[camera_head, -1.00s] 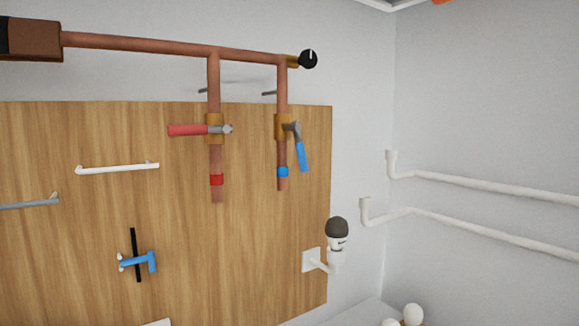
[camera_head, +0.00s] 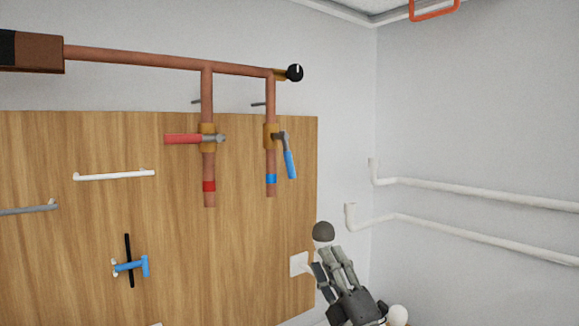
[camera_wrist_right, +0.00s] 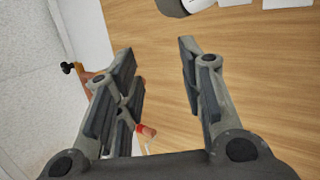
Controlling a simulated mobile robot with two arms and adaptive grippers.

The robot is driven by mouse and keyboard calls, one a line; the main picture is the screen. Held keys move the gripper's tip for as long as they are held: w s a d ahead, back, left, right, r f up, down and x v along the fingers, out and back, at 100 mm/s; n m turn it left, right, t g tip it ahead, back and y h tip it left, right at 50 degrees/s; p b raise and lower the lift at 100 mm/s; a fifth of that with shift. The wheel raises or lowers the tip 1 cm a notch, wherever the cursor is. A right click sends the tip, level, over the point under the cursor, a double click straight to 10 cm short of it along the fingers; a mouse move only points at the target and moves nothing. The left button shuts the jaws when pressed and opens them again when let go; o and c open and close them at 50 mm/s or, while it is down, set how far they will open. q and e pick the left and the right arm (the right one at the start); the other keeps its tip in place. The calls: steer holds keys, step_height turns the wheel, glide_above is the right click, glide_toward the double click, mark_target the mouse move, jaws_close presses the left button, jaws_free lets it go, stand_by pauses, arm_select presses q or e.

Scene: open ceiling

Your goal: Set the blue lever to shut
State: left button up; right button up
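The blue lever (camera_head: 290,164) is on the brass valve (camera_head: 270,136) of the right vertical copper pipe, which has a blue band (camera_head: 271,178). Its handle points down and slightly to the right, nearly along the pipe. My right gripper (camera_head: 328,262) is below and to the right of the lever, well apart from it, fingers pointing up. In the right wrist view my right gripper (camera_wrist_right: 157,62) is open with nothing held between its fingers. The blue lever cannot be made out there. My left gripper is not in view.
A red lever (camera_head: 184,139) lies horizontal on the left pipe. A black knob (camera_head: 294,72) ends the top pipe. A dark-topped object (camera_head: 323,231) is by my right gripper. A blue T-shaped handle (camera_head: 131,266) is on the wooden board (camera_head: 70,240). White pipes (camera_head: 450,195) run along the right wall.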

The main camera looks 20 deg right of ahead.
step_height(320, 180, up, 9)
steer(key=a+n+g+y, duration=0.1)
steer(key=a+n+y, duration=0.1)
steer(key=n+y, duration=0.8)
steer(key=n+g+y, duration=0.6)
steer(key=n+g, duration=0.2)
steer(key=n, duration=0.6)
glide_toward(290, 166)
steer(key=w+a+r, duration=0.1)
steer(key=w+a, duration=0.1)
steer(key=a, duration=0.1)
steer(key=s+d+r+n+g+h, duration=0.2)
steer(key=d+r+n+g+h, duration=0.25)
steer(key=n, duration=0.25)
steer(key=shift+p+x, duration=2)
steer(key=shift+x, duration=3.05)
steer(key=shift+w+d+f, duration=0.1)
steer(key=shift+f, duration=0.05)
steer(key=shift+c, duration=0.4)
jaws_close()
